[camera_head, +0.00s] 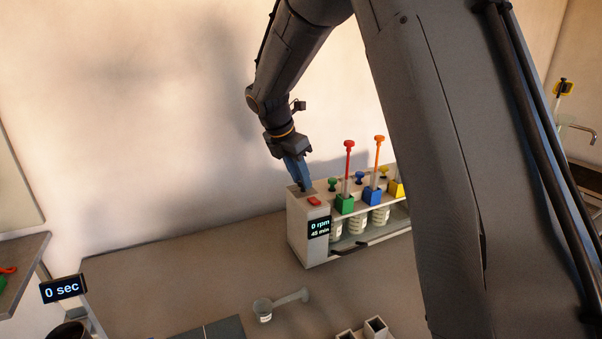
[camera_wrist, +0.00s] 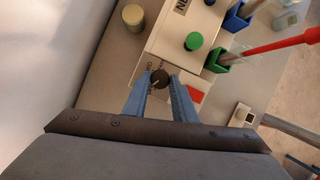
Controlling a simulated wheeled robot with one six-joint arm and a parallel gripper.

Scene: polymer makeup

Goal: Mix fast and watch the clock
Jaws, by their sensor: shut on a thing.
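A white mixing machine (camera_head: 308,237) stands on the bench against the wall. Its display (camera_head: 319,228) reads 0 rpm, with what looks like 45 min below. My gripper (camera_head: 301,184) points down at the left end of its top. In the wrist view, the blue fingers of my gripper (camera_wrist: 160,90) are closed on a small dark round knob (camera_wrist: 160,77) with a pale pointer line. A red button (camera_head: 314,201) sits beside the knob and partly shows behind the right finger (camera_wrist: 195,95). A separate display (camera_head: 63,289) at the left reads 0 sec.
Green (camera_head: 344,204), blue (camera_head: 372,195) and yellow holders with tall red and orange-handled tools stand along the machine, above white-labelled jars (camera_head: 357,223). A grey funnel-like piece (camera_head: 263,308) lies on the bench in front. The bench left of the machine is clear.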

